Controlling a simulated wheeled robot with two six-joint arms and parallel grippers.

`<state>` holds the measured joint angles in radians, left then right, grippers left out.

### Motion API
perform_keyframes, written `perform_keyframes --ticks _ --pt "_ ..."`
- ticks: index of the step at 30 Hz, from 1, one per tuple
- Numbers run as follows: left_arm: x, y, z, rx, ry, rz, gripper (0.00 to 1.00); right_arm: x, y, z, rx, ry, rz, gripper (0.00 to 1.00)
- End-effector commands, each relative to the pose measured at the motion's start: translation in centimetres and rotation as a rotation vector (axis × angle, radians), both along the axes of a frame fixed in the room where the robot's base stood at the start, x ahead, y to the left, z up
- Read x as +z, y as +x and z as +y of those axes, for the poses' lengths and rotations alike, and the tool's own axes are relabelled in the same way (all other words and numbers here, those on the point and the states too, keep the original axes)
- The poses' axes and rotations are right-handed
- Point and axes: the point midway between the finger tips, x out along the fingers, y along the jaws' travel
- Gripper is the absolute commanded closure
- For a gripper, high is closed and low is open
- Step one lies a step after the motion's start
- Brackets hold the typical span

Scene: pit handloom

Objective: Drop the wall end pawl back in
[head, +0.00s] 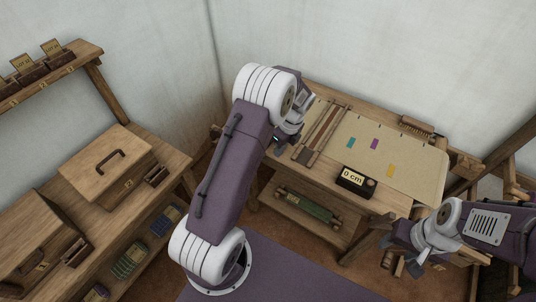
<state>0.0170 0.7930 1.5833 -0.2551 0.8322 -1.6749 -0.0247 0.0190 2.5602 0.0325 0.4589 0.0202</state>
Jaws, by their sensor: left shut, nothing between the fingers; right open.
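I cannot make out the wall end pawl in the head view. Wooden loom beams (488,158) show at the right edge, partly cut off and partly behind my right arm. My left gripper (282,144) is shut and empty at the left end of the wooden table, largely hidden by its own wrist. My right gripper (404,264) is open at the lower right, in front of the table's right end and near the loom timbers. I see nothing held in it.
The table carries a cloth (425,174) with coloured patches, a wooden frame (322,134) and a box marked "0 cm" (354,182). A lower shelf holds a green roll (306,205). At left, a bench holds a handled wooden box (106,165). Walls close off the back.

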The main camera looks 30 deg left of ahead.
Motion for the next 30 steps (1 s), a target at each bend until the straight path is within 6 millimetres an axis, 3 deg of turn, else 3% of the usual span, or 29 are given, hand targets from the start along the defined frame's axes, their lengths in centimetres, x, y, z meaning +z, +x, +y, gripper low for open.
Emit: perform_keyframes --ticks 5,17,18,21,30 --pt "-1.7 -0.2 0.3 0.001 0.0 0.005 1.0 0.1 0.0 0.0 0.0 0.0 0.0 0.48" --pt "-10.1 -0.7 1.9 0.001 -0.001 0.004 1.0 0.7 0.0 0.0 0.0 0.0 0.0 0.48" --pt "-9.0 -0.3 2.7 0.004 0.001 -0.003 1.0 1.4 0.0 0.0 0.0 0.0 0.0 0.48" --pt "-8.3 0.1 4.0 0.005 0.0 -0.003 1.0 1.8 0.0 0.0 0.0 0.0 0.0 0.48" --pt "-7.8 0.5 5.2 0.001 0.0 0.0 1.0 2.1 0.0 0.0 0.0 0.0 0.0 0.48"
